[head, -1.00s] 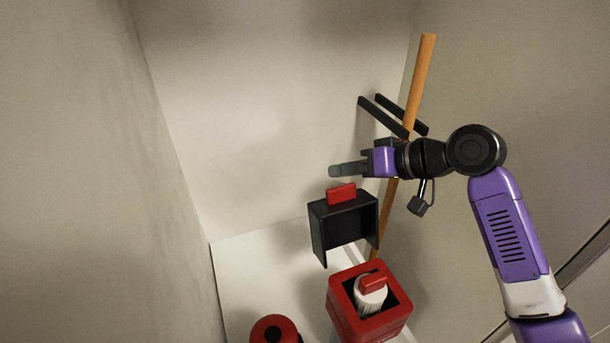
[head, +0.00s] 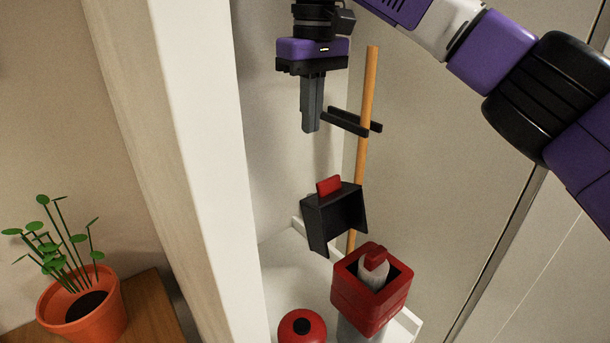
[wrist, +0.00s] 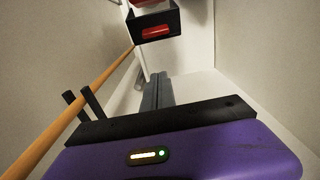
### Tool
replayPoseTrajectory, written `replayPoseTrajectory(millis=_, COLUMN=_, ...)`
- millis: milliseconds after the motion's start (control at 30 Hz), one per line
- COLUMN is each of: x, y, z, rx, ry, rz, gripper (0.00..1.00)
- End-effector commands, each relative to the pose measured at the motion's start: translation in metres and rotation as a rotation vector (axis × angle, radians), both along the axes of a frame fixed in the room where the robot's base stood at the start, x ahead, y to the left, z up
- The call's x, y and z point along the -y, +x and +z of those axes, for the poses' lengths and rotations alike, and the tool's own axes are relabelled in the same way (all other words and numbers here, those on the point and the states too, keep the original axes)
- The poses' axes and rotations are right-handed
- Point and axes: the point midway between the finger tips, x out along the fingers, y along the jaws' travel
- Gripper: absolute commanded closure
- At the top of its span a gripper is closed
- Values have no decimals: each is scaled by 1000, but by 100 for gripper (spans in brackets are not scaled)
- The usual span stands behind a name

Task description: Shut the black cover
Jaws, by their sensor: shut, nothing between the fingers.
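The black cover (head: 345,217) is a hood-like shell with a red handle (head: 329,186) on its upper edge. It stands raised above and behind a red square housing (head: 352,310), which is open at the top. A pale cylinder with a red top (head: 375,264) shows inside the housing. My gripper (head: 310,130) points down, shut and empty, above and slightly left of the cover, apart from it. In the wrist view, the shut fingers (wrist: 157,92) point toward the cover (wrist: 172,16) and its red handle (wrist: 158,32). The cover's hinge cannot be made out.
An orange pole (head: 366,110) stands behind the cover, beside black wall brackets (head: 348,122). A round red object (head: 301,327) is left of the housing. A pale wall edge (head: 205,170) borders the niche on the left. A potted plant (head: 82,310) stands outside it.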

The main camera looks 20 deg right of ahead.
Motion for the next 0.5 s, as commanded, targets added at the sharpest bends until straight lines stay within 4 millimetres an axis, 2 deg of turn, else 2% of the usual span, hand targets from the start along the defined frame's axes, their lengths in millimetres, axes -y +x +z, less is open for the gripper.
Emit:
replayPoseTrajectory(millis=67, x=3, y=-2, z=4, rx=-5, ry=-12, rz=-11, gripper=100)
replayPoseTrajectory(millis=167, x=4, y=-2, z=0, rx=-9, ry=-15, rz=-14, gripper=100)
replayPoseTrajectory(millis=367, x=4, y=-2, z=-28, rx=-7, ry=-16, rz=-13, gripper=100)
replayPoseTrajectory(millis=500, x=5, y=-1, z=-55, rx=-7, ry=-17, rz=-13, gripper=100)
